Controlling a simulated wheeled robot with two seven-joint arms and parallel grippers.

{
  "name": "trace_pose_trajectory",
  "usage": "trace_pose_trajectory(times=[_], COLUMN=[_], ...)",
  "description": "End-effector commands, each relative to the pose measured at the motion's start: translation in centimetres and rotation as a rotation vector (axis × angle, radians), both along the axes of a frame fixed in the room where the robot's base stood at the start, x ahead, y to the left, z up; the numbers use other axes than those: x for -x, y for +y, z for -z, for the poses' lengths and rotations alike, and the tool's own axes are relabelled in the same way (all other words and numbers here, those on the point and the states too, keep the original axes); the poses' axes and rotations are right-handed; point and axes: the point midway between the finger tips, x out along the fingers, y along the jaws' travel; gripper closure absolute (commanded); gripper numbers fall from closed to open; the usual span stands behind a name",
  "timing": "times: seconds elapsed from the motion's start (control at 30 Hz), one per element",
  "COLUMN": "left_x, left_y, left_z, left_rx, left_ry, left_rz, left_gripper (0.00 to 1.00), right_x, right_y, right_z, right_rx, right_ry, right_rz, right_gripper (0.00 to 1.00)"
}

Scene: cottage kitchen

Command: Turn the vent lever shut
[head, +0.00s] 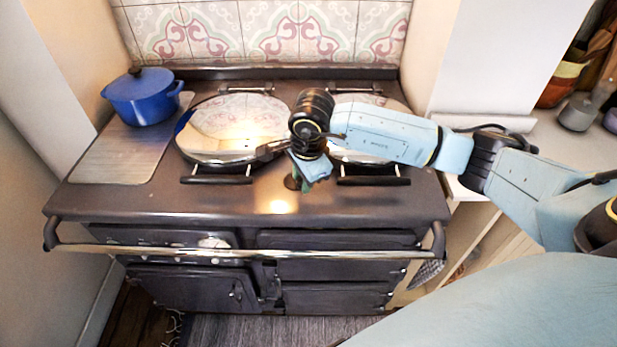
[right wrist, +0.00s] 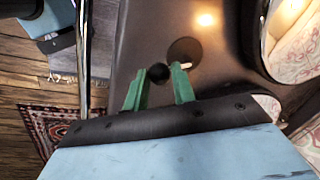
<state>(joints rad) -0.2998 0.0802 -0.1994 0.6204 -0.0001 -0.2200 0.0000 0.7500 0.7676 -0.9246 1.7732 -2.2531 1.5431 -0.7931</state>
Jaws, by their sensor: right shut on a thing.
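The vent lever shows in the right wrist view as a round black knob (right wrist: 158,72), with a short pale piece near it beside a dark round plate (right wrist: 184,49) on the stove top. My right gripper (right wrist: 158,88) has its two green fingers on either side of the knob and is shut on the lever. In the head view my right gripper (head: 300,183) points down at the front middle of the stove top, between the two round lids. The arm and gripper hide most of the lever there. My left gripper is in neither view.
Two shiny round lids, left (head: 233,128) and right (head: 358,152), flank the gripper, with dark handles at their fronts. A rail (head: 200,251) runs along the stove's front.

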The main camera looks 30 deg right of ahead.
Motion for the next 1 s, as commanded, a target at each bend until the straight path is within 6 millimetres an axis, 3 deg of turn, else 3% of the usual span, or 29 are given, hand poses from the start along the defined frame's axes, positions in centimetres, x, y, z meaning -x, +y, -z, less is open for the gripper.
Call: trace_pose_trajectory(times=[0.5, 1.0], left_x=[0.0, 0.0], left_y=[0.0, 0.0], left_z=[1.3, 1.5], left_rx=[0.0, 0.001], left_ry=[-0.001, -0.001], left_rz=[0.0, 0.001], left_gripper=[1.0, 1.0], right_x=[-0.3, -0.3], right_y=[1.7, 1.8], right_z=[0.6, 0.6], right_rx=[0.001, 0.001], right_ry=[0.012, 0.014], right_rz=[0.318, 0.371], right_gripper=[0.97, 0.97])
